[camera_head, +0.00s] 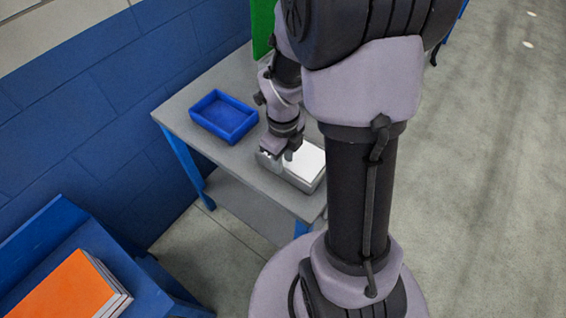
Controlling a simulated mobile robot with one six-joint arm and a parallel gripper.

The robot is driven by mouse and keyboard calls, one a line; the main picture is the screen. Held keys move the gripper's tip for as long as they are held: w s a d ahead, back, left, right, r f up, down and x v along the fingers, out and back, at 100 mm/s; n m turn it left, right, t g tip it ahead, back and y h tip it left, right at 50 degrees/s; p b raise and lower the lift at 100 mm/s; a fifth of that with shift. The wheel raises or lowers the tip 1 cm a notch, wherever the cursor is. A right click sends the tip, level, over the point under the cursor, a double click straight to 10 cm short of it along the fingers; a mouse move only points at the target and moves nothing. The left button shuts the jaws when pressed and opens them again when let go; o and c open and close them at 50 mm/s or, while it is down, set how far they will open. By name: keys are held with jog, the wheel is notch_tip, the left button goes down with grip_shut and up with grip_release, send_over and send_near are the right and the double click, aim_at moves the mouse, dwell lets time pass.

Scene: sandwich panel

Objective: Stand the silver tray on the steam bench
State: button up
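A silver-grey tray (303,186) sits on a grey-topped bench with blue legs (218,157), near its front right corner. A flat white piece (306,162) shows inside it. My gripper (274,156) points down at the tray's left end, at or very close to its rim. The fingers are small and partly hidden, so I cannot tell whether they are open or shut, or touching the tray. My arm hides the area right of the tray. No label shows which surface is the steam bench.
A blue bin (224,116), seemingly empty, stands on the bench left of my gripper. Orange-topped panels (66,290) lie in a blue holder (121,265) at lower left. A green panel (262,25) rises behind the bench. A blue wall (75,115) borders the left; open floor (480,190) lies right.

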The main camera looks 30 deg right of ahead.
notch_tip(320, 180, up, 12)
jog(key=a+n+t+p, duration=0.1)
jog(key=a+n+p, duration=0.15)
jog(key=n, duration=0.25)
jog(key=s+a+r+n+t+y, duration=0.1)
jog(key=s+a+r+n, duration=0.4)
jog(key=n, duration=0.6)
jog(key=s+a+r+n+t+y, duration=0.1)
jog(key=s+a+r+n+t, duration=0.2)
jog(key=n, duration=0.8)
jog(key=s+a+r, duration=0.2)
jog(key=a+r, duration=0.2)
jog(key=shift+a+n+t, duration=0.25)
jog(key=shift+n+t, duration=0.05)
jog(key=shift+t, duration=0.1)
